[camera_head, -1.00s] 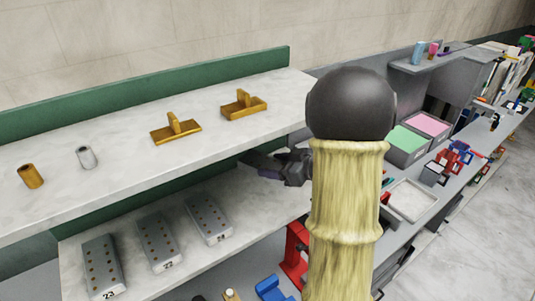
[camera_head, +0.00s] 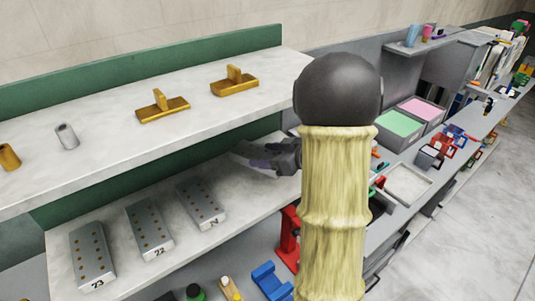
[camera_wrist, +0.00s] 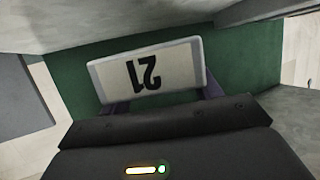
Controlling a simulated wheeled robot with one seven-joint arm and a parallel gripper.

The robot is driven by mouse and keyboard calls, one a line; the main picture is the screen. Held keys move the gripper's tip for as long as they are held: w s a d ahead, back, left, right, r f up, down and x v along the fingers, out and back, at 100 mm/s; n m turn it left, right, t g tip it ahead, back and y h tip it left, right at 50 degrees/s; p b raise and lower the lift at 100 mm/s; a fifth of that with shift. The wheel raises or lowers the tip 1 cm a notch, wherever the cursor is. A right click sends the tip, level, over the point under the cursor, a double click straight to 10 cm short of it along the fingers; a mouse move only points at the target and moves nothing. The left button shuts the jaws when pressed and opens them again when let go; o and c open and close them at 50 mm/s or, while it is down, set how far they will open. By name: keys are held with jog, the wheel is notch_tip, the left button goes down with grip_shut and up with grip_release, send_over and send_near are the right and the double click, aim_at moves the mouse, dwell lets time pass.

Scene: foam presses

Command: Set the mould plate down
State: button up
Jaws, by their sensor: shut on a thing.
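My gripper (camera_head: 262,163) is shut on a grey mould plate and holds it in the gap between the upper and lower shelves. The plate (camera_wrist: 148,72) shows its end face in the wrist view, with a black 21 upside down. The lower shelf (camera_head: 262,192) has bare surface below and right of the held plate. I cannot tell whether the plate touches it. My arm hides the shelf's right part.
Plates marked 23 (camera_head: 92,255) and 22 (camera_head: 150,230) and a third plate (camera_head: 201,203) lie in a row on the lower shelf. The upper shelf (camera_head: 110,150) overhangs it, bearing two golden brackets (camera_head: 163,106) and two small cylinders. A red press (camera_head: 288,240) stands below right.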

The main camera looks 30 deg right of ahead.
jog(key=shift+s+d+f+b, duration=0.1)
jog(key=shift+s+f+b, duration=0.05)
jog(key=shift+f+b, duration=0.7)
jog(key=shift+d+f+b, duration=0.1)
jog(key=shift+f+b, duration=0.4)
jog(key=shift+f, duration=0.4)
jog(key=shift+r, duration=0.1)
jog(key=shift+f+b, duration=0.35)
jog(key=shift+f, duration=0.25)
jog(key=o, duration=1.6)
jog(key=b+v, duration=0.5)
jog(key=v, duration=1.2)
jog(key=shift+s, duration=0.2)
